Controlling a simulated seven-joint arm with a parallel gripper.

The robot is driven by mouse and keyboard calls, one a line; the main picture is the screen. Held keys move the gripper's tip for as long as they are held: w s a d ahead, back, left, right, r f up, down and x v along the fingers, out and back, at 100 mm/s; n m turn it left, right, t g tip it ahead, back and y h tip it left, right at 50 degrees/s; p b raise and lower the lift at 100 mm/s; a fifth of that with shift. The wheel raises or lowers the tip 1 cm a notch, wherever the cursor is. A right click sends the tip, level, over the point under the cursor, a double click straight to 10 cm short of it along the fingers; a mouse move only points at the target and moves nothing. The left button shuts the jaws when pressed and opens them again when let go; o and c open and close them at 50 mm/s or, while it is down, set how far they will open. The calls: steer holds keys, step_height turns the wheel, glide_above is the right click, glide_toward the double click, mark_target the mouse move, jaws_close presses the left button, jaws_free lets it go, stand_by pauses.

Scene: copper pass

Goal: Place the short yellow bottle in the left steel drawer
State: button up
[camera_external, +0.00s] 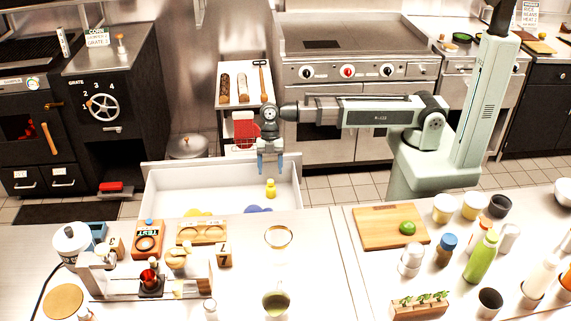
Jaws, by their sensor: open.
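The short yellow bottle (270,189) is upright inside the open steel drawer (165,185), near its right end. My gripper (270,172) points down over the drawer with its blue fingers apart. It is just above the bottle, and the bottle's top shows a little below the fingertips. The bottle looks free of the fingers. Its base seems to be on the drawer floor, though the angle makes this hard to judge.
A yellow item (198,212) and a blue item (257,209) show at the drawer's near edge, partly hidden by the counter. The counter holds a cutting board (375,232), a green bottle (481,257) and several jars. The drawer's middle is clear.

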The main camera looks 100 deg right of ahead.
steer(key=shift+v, duration=2.55)
steer(key=o, duration=0.3)
steer(key=shift+r, duration=0.25)
steer(key=o, duration=0.3)
step_height(320, 180, up, 4)
steer(key=shift+r, duration=0.2)
steer(key=shift+o, duration=0.2)
steer(key=w+d+m+t+y, duration=0.1)
steer(key=w+d+t+y, duration=0.2)
steer(key=d, duration=0.6)
steer(key=w+d+m+y, duration=0.1)
steer(key=w+d+y, duration=0.35)
steer(key=d, duration=0.55)
steer(key=w+d+m+t+y, duration=0.1)
steer(key=w+d+t+y, duration=0.2)
steer(key=d, duration=0.6)
step_height(320, 180, down, 12)
steer(key=w+g, duration=0.1)
steer(key=x, duration=1)
